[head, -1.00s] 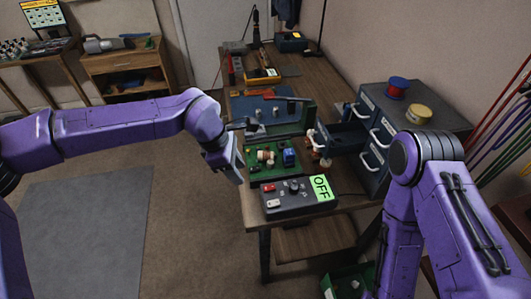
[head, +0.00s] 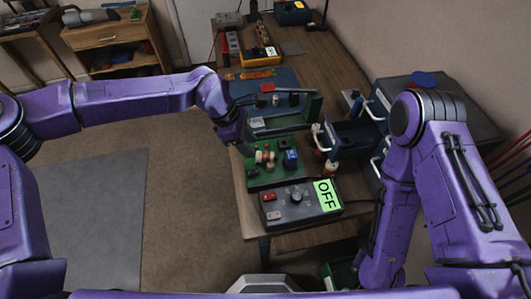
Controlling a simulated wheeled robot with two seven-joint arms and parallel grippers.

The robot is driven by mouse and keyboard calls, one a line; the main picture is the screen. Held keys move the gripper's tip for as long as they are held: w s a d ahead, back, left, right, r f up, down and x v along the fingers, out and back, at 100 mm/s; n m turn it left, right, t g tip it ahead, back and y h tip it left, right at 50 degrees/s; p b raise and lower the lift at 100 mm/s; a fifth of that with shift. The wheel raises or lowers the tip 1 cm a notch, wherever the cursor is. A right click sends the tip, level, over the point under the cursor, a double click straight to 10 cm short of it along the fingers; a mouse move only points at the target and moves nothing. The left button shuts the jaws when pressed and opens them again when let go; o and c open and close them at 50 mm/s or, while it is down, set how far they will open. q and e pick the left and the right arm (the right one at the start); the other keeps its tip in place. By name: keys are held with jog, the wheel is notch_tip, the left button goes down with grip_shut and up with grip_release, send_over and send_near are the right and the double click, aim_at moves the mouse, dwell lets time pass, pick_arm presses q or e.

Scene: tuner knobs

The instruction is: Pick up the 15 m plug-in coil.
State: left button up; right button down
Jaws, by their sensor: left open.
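My left gripper (head: 243,138) hangs open near the back left corner of a green circuit board (head: 256,181), apart from the coils as far as I can see. On the board are pale and copper-coloured coil-like parts (head: 265,157) and a blue block (head: 290,159). Right of the board, by the open drawer, stand small copper-wound coils with pale ends (head: 331,166), (head: 321,140). I cannot read any coil's marking, so I cannot tell which is the 15 m one. My right arm comes down at the right; its gripper is out of view.
A dark control box (head: 300,205) with a green OFF display stands at the bench's front. A metal drawer cabinet (head: 410,88) with an open drawer (head: 355,138) is at the right. A blue mat (head: 285,78) and a yellow meter (head: 260,56) lie farther back.

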aim_at(267, 157)
pick_arm(q)
jog(key=p+x, duration=0.1)
jog(key=x, duration=0.3)
jog(key=shift+w+d+f+p, duration=0.1)
jog(key=shift+f+p, duration=0.1)
jog(key=shift+p, duration=0.2)
jog(key=shift+d+f, duration=0.2)
jog(key=shift+f, duration=0.2)
jog(key=c, duration=0.7)
